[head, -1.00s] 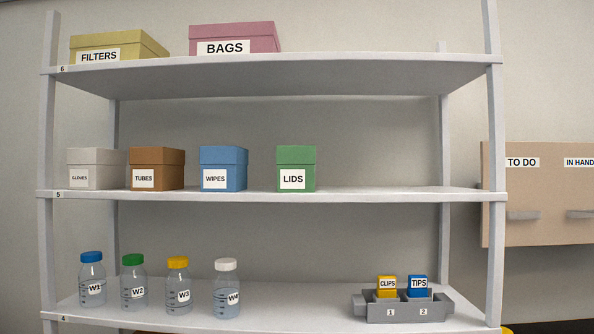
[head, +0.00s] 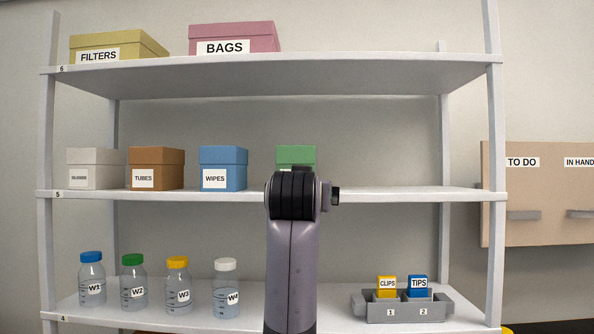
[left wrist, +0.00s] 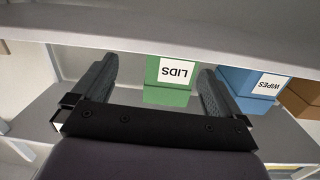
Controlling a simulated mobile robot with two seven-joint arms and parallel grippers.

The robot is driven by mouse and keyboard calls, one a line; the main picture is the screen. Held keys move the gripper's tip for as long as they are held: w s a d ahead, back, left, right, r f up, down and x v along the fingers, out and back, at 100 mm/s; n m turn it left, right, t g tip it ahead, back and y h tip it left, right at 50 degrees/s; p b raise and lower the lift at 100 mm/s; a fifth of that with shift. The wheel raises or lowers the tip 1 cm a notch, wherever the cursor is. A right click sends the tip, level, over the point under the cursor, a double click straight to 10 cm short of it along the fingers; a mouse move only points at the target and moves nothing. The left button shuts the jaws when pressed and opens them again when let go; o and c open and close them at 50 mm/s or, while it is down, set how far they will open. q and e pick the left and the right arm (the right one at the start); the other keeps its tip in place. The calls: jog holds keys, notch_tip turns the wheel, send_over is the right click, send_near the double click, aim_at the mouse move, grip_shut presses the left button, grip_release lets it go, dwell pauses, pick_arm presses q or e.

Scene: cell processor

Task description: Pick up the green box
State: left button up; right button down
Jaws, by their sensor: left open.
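The green box (head: 297,155) labelled LIDS stands on the middle shelf (head: 400,194), right of the blue WIPES box. In the head view my left arm rises in front of it and hides its lower part and label. In the left wrist view the green box (left wrist: 160,92) shows upside down between the two fingers of my left gripper (left wrist: 158,70). That gripper is open and empty. The fingers point toward the box, one on each side in the picture; I cannot tell whether they reach around it. My right gripper is not in view.
The blue WIPES box (head: 223,168) is the nearest neighbour, with brown TUBES (head: 157,168) and whitish GLOVES (head: 96,169) boxes further left. The shelf right of the green box is clear. An upper shelf (head: 300,75) lies above; bottles (head: 178,285) and a grey holder (head: 405,310) stand below.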

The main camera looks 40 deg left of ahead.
pick_arm(q)
notch_tip(320, 180, up, 5)
jog(key=s+a+n, duration=0.1)
jog(key=shift+y, duration=0.4)
jog(key=p+x, duration=0.4)
jog(key=x, duration=0.7)
jog(key=shift+s+a+f, duration=0.1)
jog(key=shift+s+a, duration=0.05)
jog(key=shift+s, duration=0.05)
jog(key=shift+w+a+f, duration=0.1)
jog(key=shift+w+a, duration=0.15)
jog(key=shift+w, duration=0.05)
jog(key=c, duration=0.8)
